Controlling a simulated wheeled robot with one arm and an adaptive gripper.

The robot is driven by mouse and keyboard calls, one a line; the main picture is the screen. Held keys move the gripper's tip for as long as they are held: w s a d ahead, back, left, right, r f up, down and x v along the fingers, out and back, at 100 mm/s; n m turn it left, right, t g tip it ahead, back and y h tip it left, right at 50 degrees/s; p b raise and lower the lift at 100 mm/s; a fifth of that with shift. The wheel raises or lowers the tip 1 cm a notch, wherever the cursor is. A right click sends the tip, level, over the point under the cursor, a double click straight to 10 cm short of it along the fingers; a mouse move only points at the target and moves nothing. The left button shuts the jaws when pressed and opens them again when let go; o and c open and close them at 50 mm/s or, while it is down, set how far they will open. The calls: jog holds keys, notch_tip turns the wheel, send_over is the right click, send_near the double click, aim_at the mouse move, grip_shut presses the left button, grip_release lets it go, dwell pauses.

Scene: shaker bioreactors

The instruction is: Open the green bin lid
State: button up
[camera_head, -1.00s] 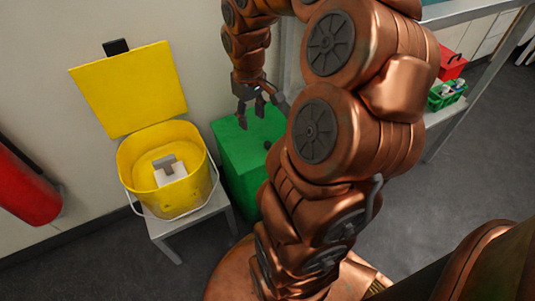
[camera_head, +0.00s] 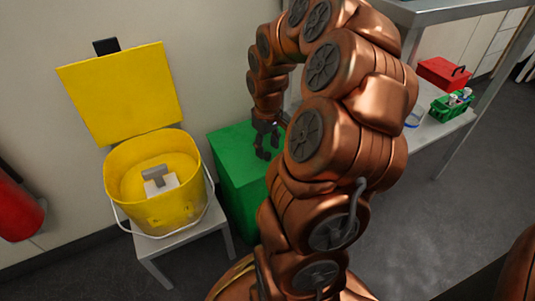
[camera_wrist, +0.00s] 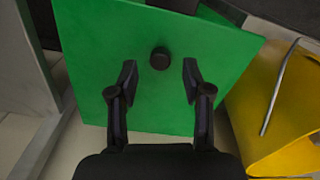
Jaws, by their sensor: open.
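The green bin (camera_head: 236,185) stands against the wall, right of the yellow bucket, partly hidden behind my arm in the head view. Its flat green lid (camera_wrist: 130,75) looks closed and fills the middle of the wrist view. A round black knob (camera_wrist: 160,59) sits on the lid. My gripper (camera_wrist: 158,80) is open, with its fingers on either side of the knob's line and the knob a little beyond the tips. In the head view my gripper (camera_head: 267,152) points down over the lid. I cannot tell whether the fingers touch the lid.
A yellow bucket (camera_head: 165,215) with its lid (camera_head: 120,92) raised stands on a small grey stool (camera_head: 160,246) beside the bin. It also shows in the wrist view (camera_wrist: 262,115). A red box (camera_head: 440,72) and a green caddy (camera_head: 450,105) sit on a shelf at right.

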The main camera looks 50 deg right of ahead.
notch_tip(320, 180, down, 2)
jog(key=shift+f, duration=0.15)
grip_shut()
dwell(0.4)
